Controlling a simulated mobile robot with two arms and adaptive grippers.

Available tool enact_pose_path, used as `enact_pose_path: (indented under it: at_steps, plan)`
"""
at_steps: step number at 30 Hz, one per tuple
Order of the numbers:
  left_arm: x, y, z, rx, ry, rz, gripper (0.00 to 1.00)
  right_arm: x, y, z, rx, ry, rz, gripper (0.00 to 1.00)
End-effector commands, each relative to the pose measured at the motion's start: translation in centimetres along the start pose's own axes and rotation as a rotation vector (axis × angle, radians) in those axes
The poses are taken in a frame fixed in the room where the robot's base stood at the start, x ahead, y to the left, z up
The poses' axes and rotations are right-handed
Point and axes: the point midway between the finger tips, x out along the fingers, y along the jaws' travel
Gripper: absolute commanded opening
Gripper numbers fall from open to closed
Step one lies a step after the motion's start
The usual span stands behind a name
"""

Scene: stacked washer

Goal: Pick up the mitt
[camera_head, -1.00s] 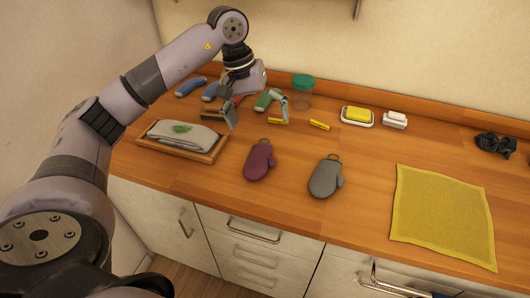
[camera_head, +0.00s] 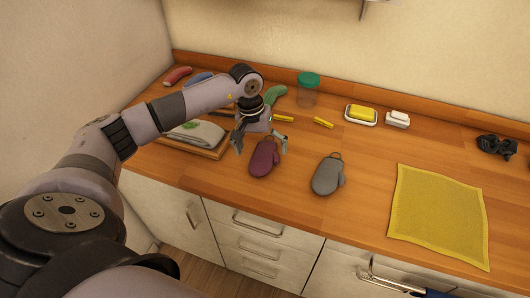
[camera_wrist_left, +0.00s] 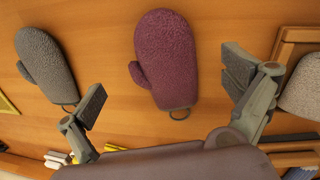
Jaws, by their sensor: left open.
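A purple mitt (camera_head: 263,160) lies flat on the wooden counter, and a grey mitt (camera_head: 328,176) lies to its right. My left gripper (camera_head: 260,146) is open above the hanging-loop end of the purple mitt, one finger to each side. In the left wrist view the purple mitt (camera_wrist_left: 168,60) lies between and beyond the open fingers of my left gripper (camera_wrist_left: 165,95), not touching them. The grey mitt (camera_wrist_left: 45,65) is at the left there, beyond the left finger. My right gripper does not show.
A wooden tray (camera_head: 207,152) with a folded grey cloth (camera_head: 195,133) is left of the gripper. A yellow cloth (camera_head: 438,213) lies at the right.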

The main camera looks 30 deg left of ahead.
Motion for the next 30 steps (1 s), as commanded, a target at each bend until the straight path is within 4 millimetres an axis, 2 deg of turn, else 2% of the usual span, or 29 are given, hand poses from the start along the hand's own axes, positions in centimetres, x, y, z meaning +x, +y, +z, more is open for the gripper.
enact_pose_path:
  at_steps: [3,9,17,30]
  plan:
    - [1.5,0.1,0.0,-0.002,-0.007,0.000,0.98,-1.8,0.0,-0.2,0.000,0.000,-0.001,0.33]
    - [4.0,0.0,-0.1,-0.001,-0.003,0.000,0.98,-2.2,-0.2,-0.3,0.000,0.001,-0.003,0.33]
    - [4.2,0.0,-0.2,0.000,-0.001,0.000,0.98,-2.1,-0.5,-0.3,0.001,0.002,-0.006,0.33]
    - [4.2,0.0,-0.2,0.000,-0.001,0.000,0.68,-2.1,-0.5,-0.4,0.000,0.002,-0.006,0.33]
